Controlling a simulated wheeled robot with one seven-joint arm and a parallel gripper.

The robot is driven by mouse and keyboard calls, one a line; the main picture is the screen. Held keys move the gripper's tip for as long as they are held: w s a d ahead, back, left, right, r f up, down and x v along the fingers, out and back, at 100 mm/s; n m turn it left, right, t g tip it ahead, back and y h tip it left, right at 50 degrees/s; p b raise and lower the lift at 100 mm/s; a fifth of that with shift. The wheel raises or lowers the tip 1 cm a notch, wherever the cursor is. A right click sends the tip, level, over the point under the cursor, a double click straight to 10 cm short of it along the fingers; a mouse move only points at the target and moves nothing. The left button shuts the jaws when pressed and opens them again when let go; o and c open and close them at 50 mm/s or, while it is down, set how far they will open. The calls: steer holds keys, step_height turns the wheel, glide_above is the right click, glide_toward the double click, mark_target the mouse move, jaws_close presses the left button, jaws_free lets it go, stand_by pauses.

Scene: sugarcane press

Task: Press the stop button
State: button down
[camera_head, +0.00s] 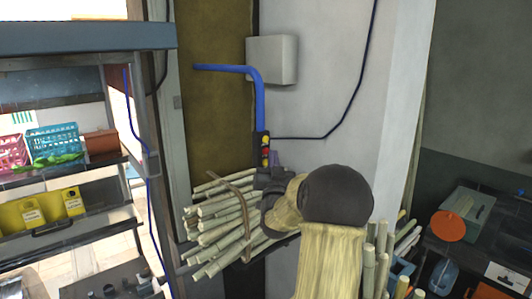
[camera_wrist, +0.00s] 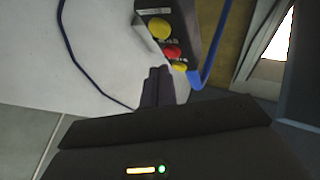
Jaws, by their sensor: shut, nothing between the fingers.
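A dark control box (camera_wrist: 192,22) in the wrist view has a red button (camera_wrist: 172,51) between a larger yellow button (camera_wrist: 159,28) and a smaller yellow button (camera_wrist: 179,68). The labels are too small to read. In the head view the small control box (camera_head: 261,139) hangs at the lower end of a blue pipe. My gripper (camera_wrist: 158,72) is shut and empty, its tips close to the red button and lower yellow button. I cannot tell whether they touch. In the head view my gripper (camera_head: 275,159) is beside the box's lower right, partly hidden by my wrist.
A blue pipe (camera_head: 259,98) bends above the box, near a grey wall box (camera_head: 272,60). A bundle of cut cane (camera_head: 215,220) lies below and left of my wrist. A shelf with crates stands left; a bench with an orange disc (camera_head: 448,226) is right.

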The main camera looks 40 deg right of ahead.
steer(key=shift+w+b, duration=0.2)
steer(key=shift+b, duration=0.1)
stand_by(0.5)
steer(key=shift+w, duration=0.25)
steer(key=shift+w+b, duration=0.4)
steer(key=shift+b, duration=0.1)
stand_by(1.0)
steer(key=shift+s, duration=0.1)
steer(key=shift+s+b, duration=0.7)
steer(key=shift+b, duration=0.05)
steer(key=s+b, duration=0.3)
steer(key=s, duration=0.2)
steer(key=shift+a, duration=0.15)
